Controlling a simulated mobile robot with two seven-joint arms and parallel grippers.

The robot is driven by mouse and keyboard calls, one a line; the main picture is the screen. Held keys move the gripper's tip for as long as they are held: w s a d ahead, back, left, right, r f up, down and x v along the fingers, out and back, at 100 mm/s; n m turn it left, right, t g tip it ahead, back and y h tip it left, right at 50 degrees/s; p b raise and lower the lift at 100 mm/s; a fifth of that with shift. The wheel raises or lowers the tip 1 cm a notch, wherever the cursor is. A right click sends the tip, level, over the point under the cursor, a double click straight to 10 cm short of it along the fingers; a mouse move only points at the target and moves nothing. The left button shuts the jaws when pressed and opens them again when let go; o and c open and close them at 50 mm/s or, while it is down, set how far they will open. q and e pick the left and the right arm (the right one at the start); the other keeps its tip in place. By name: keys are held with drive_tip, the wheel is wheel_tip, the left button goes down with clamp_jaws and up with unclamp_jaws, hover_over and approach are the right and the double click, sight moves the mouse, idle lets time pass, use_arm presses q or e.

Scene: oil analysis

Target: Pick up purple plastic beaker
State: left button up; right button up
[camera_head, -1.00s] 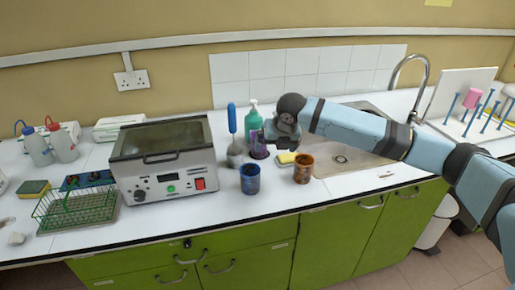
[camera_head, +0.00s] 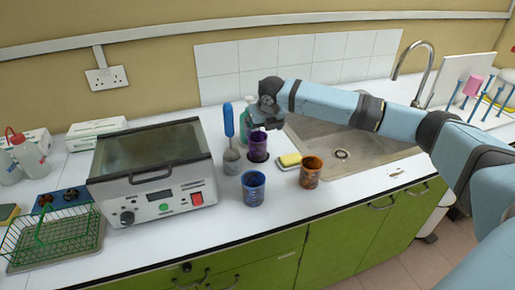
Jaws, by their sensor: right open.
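The purple plastic beaker (camera_head: 257,147) stands upright on the white counter, behind the blue beaker. My right arm comes in from the right, and my right gripper (camera_head: 262,122) is at the beaker's upper end, pointing down. The gripper is open; its fingers are small and partly hidden by its own body, so I cannot tell whether they touch the rim. My left gripper does not show.
A blue beaker (camera_head: 253,188), a brown beaker (camera_head: 310,172) and a yellow sponge (camera_head: 289,160) are close by. A blue-handled brush (camera_head: 229,122) stands left of the purple beaker, near a grey water bath (camera_head: 182,194). The sink (camera_head: 370,157) lies right. A green bottle (camera_head: 248,110) is behind.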

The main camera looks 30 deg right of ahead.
sight(258, 135)
drive_tip(key=shift+w+x, duration=0.2)
drive_tip(key=shift+x, duration=1.4)
drive_tip(key=shift+w+x, duration=0.2)
drive_tip(key=shift+x, duration=1.35)
drive_tip(key=shift+a+r, duration=0.15)
drive_tip(key=shift+c, duration=0.5)
drive_tip(key=c, duration=1.2)
drive_tip(key=shift+r, duration=0.1)
